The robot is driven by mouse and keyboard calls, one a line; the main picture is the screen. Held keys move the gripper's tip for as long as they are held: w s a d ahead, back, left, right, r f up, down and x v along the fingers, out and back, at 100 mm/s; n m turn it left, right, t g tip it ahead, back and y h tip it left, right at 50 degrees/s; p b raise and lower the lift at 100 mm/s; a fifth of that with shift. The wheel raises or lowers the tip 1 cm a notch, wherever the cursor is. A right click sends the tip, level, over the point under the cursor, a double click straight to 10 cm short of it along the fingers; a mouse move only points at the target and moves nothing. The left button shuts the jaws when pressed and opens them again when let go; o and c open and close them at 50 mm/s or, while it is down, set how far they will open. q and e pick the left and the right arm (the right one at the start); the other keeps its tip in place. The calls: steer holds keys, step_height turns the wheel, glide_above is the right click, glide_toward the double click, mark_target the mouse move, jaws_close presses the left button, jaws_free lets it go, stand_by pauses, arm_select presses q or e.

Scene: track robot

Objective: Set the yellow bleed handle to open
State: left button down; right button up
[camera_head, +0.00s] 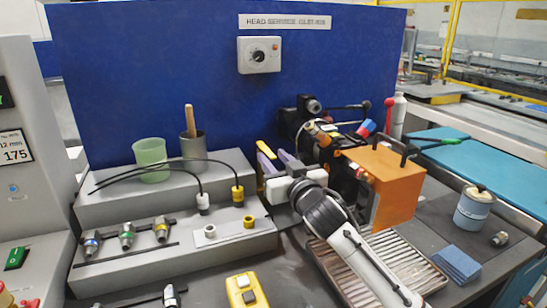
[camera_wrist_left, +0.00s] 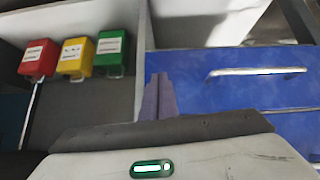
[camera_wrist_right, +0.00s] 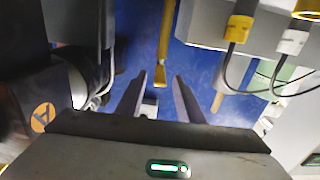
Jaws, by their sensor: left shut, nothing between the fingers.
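The yellow bleed handle (camera_wrist_right: 165,45) hangs in the middle of the right wrist view, its end between my two fingers in the picture. I cannot tell whether it lies between them in depth. In the head view a yellow strip (camera_head: 261,163) shows beside my right gripper (camera_head: 277,157), left of the black valve assembly (camera_head: 318,125). My right gripper (camera_wrist_right: 160,80) is open, with a clear gap between its purple fingers and no visible contact with the handle. My left gripper (camera_wrist_left: 160,80) is shut and empty; it is outside the head view.
An orange box (camera_head: 385,180) stands close beside my right arm, above a ribbed tray (camera_head: 335,268). A grey stepped stand (camera_head: 170,255) with hoses and fittings lies left.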

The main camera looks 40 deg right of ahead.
steer(key=shift+w+d, duration=0.1)
steer(key=shift+w, duration=0.2)
arm_select(q)
steer(key=shift+w, duration=0.15)
arm_select(e)
jaws_close()
arm_select(q)
steer(key=shift+w+a+r, duration=0.1)
steer(key=shift+w, duration=0.1)
